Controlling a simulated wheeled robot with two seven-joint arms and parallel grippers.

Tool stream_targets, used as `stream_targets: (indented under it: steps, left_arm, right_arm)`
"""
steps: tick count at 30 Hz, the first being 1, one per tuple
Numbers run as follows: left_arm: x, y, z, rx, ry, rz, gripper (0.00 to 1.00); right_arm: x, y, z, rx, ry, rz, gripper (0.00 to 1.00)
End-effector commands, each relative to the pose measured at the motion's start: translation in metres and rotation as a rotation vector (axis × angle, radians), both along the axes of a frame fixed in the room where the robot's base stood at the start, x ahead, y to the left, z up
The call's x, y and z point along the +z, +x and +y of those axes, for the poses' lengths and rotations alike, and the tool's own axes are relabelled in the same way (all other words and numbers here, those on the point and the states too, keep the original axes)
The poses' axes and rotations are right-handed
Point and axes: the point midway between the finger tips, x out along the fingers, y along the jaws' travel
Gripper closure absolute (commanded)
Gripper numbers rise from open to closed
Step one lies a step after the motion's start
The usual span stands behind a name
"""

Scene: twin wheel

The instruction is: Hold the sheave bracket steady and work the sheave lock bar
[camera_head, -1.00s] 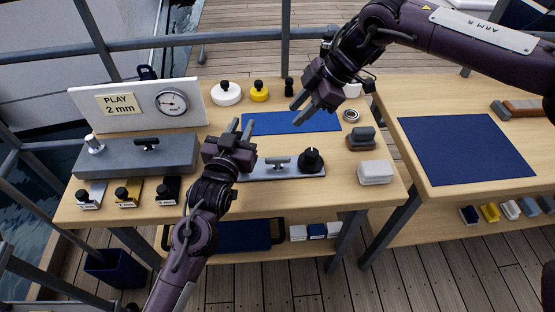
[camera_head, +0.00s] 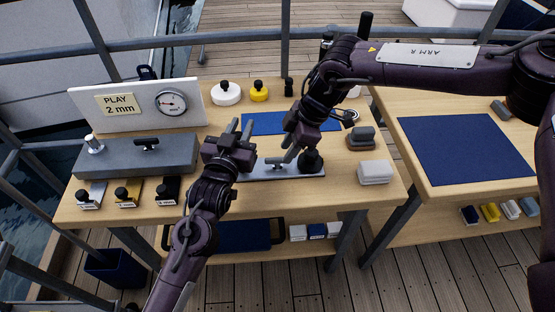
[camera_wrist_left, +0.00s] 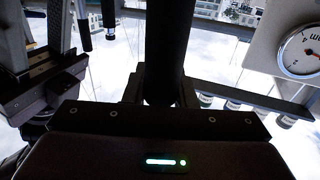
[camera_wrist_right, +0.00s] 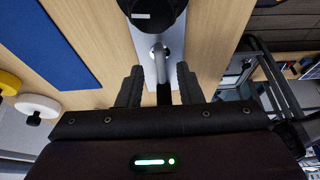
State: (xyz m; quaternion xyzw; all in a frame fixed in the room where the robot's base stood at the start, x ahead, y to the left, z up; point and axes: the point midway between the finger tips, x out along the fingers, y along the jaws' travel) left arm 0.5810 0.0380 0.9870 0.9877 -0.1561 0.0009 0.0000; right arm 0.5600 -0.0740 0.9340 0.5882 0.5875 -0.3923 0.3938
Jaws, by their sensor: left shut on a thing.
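The sheave bracket appears as a flat silver plate (camera_head: 262,175) at the front of the table, its left end hidden by my left gripper. My left gripper (camera_head: 241,128) is shut at that end. The left wrist view shows a dark post (camera_wrist_left: 168,45) between its jaws, seemingly part of the bracket. The sheave lock bar seems to be the small T-handle (camera_head: 277,165) on the plate; its silver stem shows in the right wrist view (camera_wrist_right: 158,55). My right gripper (camera_head: 288,153) is open, its fingers either side of the handle's dark end; contact is unclear.
A black knob (camera_head: 311,160) stands on the plate close to my right gripper. A grey block (camera_head: 140,155) and gauge panel (camera_head: 135,105) are at left. A blue mat (camera_head: 262,124) lies behind. A white block (camera_head: 376,172) and a dark-handled block (camera_head: 360,138) are at right.

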Motion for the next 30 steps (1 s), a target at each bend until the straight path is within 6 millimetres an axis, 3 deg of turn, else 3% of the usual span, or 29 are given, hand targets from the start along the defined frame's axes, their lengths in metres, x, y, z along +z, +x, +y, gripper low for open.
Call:
stream_targets:
  steps: [1, 7, 18, 26, 30]
  left_arm:
    - [-0.008, -0.001, 0.000, -0.001, 0.006, 0.015, 0.99]
    - [-0.008, -0.001, 0.000, -0.001, 0.006, 0.015, 0.99]
    - [-0.008, -0.001, 0.000, -0.001, 0.006, 0.015, 0.99]
    - [-0.007, -0.001, 0.000, -0.001, 0.006, 0.015, 0.99]
    - [-0.007, -0.001, 0.000, -0.001, 0.006, 0.015, 0.99]
  right_arm:
    - [-0.006, 0.000, 0.002, 0.000, -0.002, 0.001, 0.67]
    - [-0.021, 0.000, 0.008, -0.001, -0.001, 0.001, 0.67]
    - [-0.024, 0.000, 0.010, 0.000, 0.000, -0.001, 0.67]
    - [-0.024, 0.000, 0.010, 0.000, 0.000, -0.001, 1.00]
    - [-0.024, 0.001, 0.009, 0.000, 0.000, -0.001, 1.00]
